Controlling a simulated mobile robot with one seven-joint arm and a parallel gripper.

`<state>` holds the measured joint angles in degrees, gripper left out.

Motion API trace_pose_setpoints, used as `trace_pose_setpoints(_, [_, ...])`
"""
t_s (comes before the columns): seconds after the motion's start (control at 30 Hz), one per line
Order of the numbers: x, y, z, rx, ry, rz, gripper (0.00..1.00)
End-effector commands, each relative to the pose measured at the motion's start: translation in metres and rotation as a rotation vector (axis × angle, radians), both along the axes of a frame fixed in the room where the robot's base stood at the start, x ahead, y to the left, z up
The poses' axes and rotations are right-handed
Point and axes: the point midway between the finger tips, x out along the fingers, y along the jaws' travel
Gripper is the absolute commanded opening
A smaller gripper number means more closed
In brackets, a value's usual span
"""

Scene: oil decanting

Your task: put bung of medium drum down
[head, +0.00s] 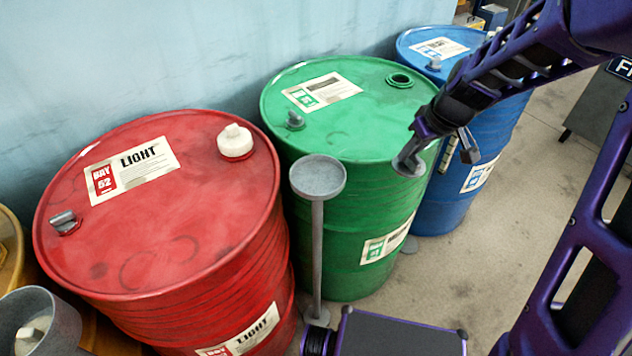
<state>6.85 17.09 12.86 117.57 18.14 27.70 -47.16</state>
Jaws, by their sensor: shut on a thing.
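The green drum (345,120) has an open, dark bung hole (400,80) near its back right rim. Its label is too small to read for a grade. My gripper (436,152) is tilted down beside the drum's right front edge, apart from the hole. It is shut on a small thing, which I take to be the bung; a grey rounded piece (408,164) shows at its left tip. The jaws and arm hide much of what is held. A grey round dish on a post (318,174) stands empty between the red and green drums, left of my gripper.
The red drum (205,200), marked LIGHT, has a white bung (235,141) in place. The blue drum (445,215) stands behind my gripper. A grey cup-like vessel (62,318) is at the lower left. Bare floor (470,270) lies right of the green drum.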

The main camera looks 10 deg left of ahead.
Motion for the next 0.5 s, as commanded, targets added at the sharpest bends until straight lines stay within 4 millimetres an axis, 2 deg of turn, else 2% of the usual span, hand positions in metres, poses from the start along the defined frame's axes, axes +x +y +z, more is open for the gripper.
trace_pose_setpoints(0.03, [0.001, 0.019, 0.002, 0.002, -0.004, 0.117, 0.00])
trace_pose_setpoints(0.13, [-0.003, 0.060, 0.014, 0.003, -0.007, 0.395, 0.00])
trace_pose_setpoints(0.3, [-0.025, 0.133, 0.044, -0.001, -0.010, 0.929, 0.00])
trace_pose_setpoints(0.4, [-0.039, 0.163, 0.060, -0.002, -0.009, 1.164, 0.00])
trace_pose_setpoints(0.5, [-0.050, 0.181, 0.073, -0.001, -0.008, 1.323, 0.00])
